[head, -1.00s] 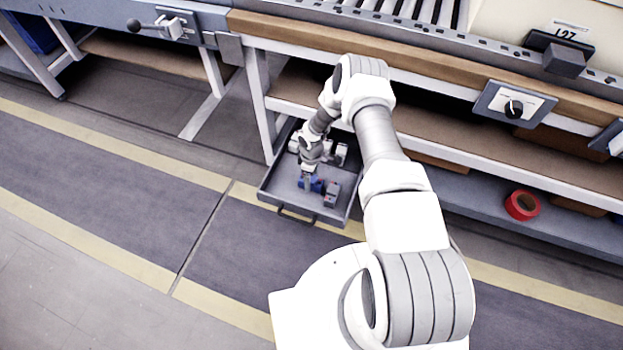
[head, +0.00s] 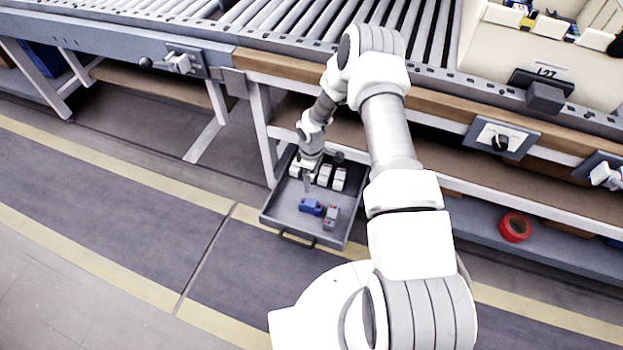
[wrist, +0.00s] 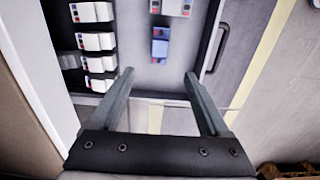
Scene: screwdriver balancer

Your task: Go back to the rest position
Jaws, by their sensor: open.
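My gripper (head: 307,184) is above the open drawer (head: 278,213) in the head view, raised over its left side. In the wrist view my gripper (wrist: 158,74) has its two fingers wide apart with nothing between them. A blue block-like part (head: 311,207) lies in the drawer, apart from my gripper. It also shows in the wrist view (wrist: 160,45), beyond the fingertips. A grey and red part (head: 331,216) lies beside it. Several white parts (head: 339,179) stand in a row at the drawer's back; they also show in the wrist view (wrist: 97,42).
The drawer sits below a workbench with a wooden edge (head: 440,107) and a roller conveyor (head: 330,25). A lower shelf (head: 560,245) holds a red tape roll (head: 515,227). A control box with a knob (head: 500,139) juts from the bench front. The floor in front (head: 110,185) is clear.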

